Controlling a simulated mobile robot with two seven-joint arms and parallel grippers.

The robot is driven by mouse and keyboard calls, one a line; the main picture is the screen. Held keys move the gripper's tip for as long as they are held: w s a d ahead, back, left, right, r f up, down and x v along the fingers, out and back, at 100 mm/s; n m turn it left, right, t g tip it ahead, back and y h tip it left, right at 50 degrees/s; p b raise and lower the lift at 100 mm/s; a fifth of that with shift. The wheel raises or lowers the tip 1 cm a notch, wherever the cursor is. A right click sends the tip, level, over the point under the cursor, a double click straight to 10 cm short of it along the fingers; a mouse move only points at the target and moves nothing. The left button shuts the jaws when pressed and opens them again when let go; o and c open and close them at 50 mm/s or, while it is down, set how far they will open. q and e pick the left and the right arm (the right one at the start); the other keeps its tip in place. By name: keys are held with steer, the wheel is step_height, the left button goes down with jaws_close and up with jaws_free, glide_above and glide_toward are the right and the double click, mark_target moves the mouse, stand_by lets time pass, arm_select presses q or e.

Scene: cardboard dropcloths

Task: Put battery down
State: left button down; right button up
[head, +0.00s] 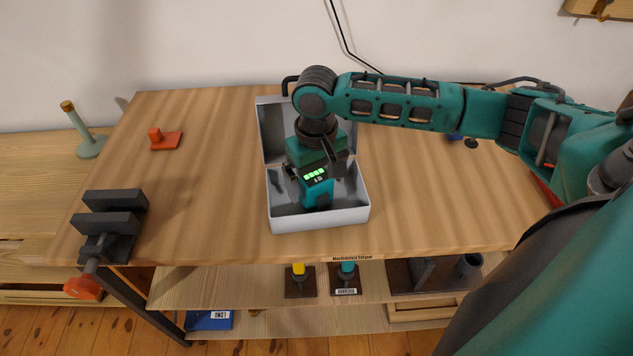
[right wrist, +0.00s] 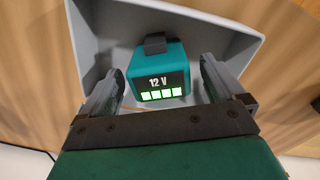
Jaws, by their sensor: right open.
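The teal battery (head: 317,192), marked 12 V with lit green bars, stands inside an open grey case (head: 318,219) on the workbench. My right gripper (head: 318,180) reaches down into the case from above, over the battery. In the right wrist view the battery (right wrist: 158,75) sits between the two fingers of my right gripper (right wrist: 160,85). The fingers are spread, with a gap on each side of the battery. The case wall (right wrist: 88,45) surrounds it. My left gripper is not in view.
A dark vise (head: 110,220) is at the bench's front left. A small orange block (head: 165,140) lies at the back left. A green stand (head: 88,145) is on a side surface. Shelves below hold tools.

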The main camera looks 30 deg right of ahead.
mark_target(316, 178)
step_height(316, 178, up, 11)
steer(key=p, duration=0.1)
steer(key=shift+f, duration=0.15)
stand_by(0.5)
